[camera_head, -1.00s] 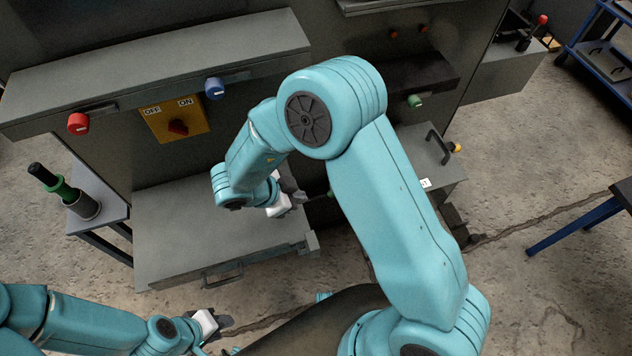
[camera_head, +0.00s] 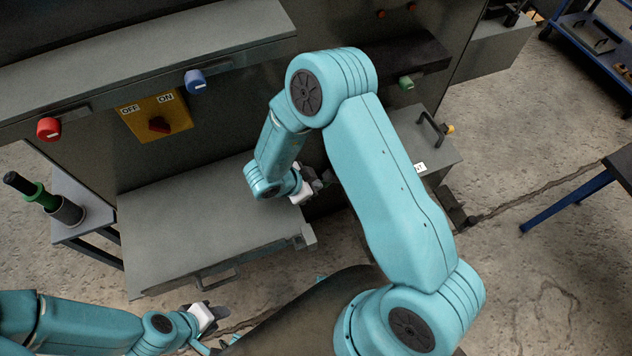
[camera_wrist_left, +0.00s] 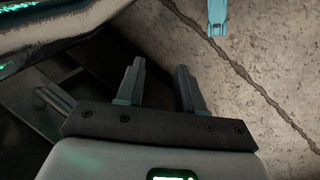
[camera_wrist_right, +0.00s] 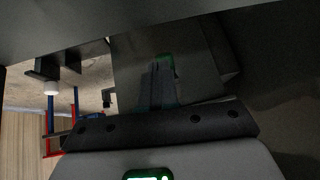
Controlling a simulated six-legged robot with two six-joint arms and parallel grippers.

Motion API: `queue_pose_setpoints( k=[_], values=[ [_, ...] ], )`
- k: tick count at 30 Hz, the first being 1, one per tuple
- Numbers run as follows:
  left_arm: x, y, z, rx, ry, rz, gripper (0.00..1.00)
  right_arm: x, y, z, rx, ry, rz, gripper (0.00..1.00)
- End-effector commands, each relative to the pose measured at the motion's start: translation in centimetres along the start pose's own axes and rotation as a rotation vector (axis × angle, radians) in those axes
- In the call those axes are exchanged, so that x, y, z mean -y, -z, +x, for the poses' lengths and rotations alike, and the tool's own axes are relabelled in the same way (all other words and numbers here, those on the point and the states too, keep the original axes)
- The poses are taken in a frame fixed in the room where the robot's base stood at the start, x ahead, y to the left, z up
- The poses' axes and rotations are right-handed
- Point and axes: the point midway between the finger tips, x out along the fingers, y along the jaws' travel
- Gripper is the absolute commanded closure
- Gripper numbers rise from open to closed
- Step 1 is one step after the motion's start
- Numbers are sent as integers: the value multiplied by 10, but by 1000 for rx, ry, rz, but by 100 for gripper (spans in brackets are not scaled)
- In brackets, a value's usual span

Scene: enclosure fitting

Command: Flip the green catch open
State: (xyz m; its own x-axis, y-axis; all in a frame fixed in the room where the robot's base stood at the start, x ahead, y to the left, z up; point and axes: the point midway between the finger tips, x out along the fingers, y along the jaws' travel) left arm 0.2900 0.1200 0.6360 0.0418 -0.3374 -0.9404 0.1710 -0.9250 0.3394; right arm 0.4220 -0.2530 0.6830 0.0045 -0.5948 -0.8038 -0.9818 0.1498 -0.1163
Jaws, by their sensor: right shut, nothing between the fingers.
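In the right wrist view a small green part (camera_wrist_right: 168,60), perhaps the green catch, shows just beyond and partly behind my right fingertips. It sits against a grey box-like surface, and I cannot tell whether the fingers touch it. My right gripper (camera_wrist_right: 160,72) is shut and empty. In the head view it (camera_head: 318,181) is right of the grey lower bench, and my forearm hides the area beyond it. A green knob (camera_head: 406,83) shows on the dark ledge, apart from the gripper. My left gripper (camera_wrist_left: 160,80) is open and empty, low at the front in the head view (camera_head: 217,314).
A red knob (camera_head: 48,129), a blue knob (camera_head: 195,82) and a yellow OFF/ON switch plate (camera_head: 154,116) are on the cabinet. A grey box with a black handle (camera_head: 430,128) stands right of my right arm. The grey bench (camera_head: 190,225) is bare.

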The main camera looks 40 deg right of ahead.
Motion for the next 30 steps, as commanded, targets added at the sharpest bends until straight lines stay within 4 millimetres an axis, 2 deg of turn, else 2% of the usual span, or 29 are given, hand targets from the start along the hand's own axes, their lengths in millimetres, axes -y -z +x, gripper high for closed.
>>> queue_pose_setpoints(
  k=[6,16,23,30],
  values=[
    [0,0,1,0,0,0,63,4,3,14,0,0,1,100],
    [0,0,1,0,0,0,63,5,2,15,0,0,0,100],
    [0,0,1,0,0,0,63,3,-15,31,-1,-1,-2,100],
    [0,0,1,0,0,0,63,3,-16,31,-1,0,0,100]
  ],
)
